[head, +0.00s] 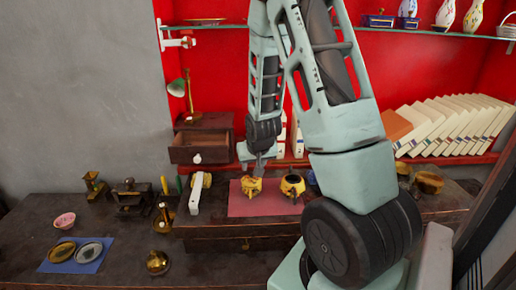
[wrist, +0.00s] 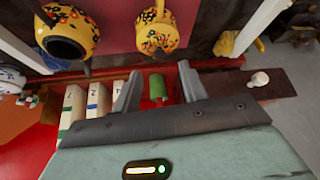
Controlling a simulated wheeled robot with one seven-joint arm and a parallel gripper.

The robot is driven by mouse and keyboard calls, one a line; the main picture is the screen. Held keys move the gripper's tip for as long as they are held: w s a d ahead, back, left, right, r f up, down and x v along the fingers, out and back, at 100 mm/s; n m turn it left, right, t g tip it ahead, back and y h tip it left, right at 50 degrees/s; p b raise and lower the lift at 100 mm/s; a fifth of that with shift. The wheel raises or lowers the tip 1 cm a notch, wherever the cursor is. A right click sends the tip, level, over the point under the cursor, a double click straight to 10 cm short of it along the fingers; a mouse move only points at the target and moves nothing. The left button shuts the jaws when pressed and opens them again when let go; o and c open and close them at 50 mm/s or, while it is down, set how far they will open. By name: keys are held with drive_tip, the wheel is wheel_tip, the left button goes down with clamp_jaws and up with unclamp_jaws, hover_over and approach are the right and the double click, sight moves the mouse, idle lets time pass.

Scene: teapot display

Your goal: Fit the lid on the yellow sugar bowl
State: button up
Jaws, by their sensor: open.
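A yellow flowered pot with a small rounded top (head: 252,188) stands on the red mat (head: 236,208). It also shows in the wrist view (wrist: 157,27), with a small brownish spot at its near side. I cannot tell whether a separate lid sits on it. Beside it stands a yellow flowered pot with a dark open mouth (head: 292,188), also in the wrist view (wrist: 85,22). My gripper (head: 248,161) is just above and behind the smaller-looking pot, apart from it. Its fingers (wrist: 159,72) are open, and a green cylinder (wrist: 157,88) shows between them, seemingly beyond.
An open drawer with a white knob (head: 197,158) is left of my gripper; its knob shows in the wrist view (wrist: 260,79). Books (wrist: 97,98) stand behind. A white bar (head: 196,192) is left of the mat. A blue mat with dishes (head: 95,265) lies front left.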

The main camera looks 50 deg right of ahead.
drive_tip(key=p+v, duration=0.2)
drive_tip(key=v, duration=1)
drive_tip(key=shift+f, duration=0.1)
drive_tip(key=a+n+g+y, duration=0.1)
drive_tip(key=a+n+y, duration=0.4)
drive_tip(key=a, duration=1.5)
drive_tip(key=s+a+r+n+g, duration=0.1)
drive_tip(key=s+a+n+g, duration=0.1)
drive_tip(key=s+a+n, duration=0.3)
drive_tip(key=s+a+r+n+g, duration=0.1)
drive_tip(key=s+a+n, duration=0.4)
drive_tip(key=s+a, duration=0.5)
drive_tip(key=a, duration=0.3)
drive_tip(key=shift+s+a+r+g+h, duration=0.2)
drive_tip(key=shift+r+g+h, duration=0.1)
drive_tip(key=shift+g+h, duration=0.1)
drive_tip(key=shift+w+d, duration=0.1)
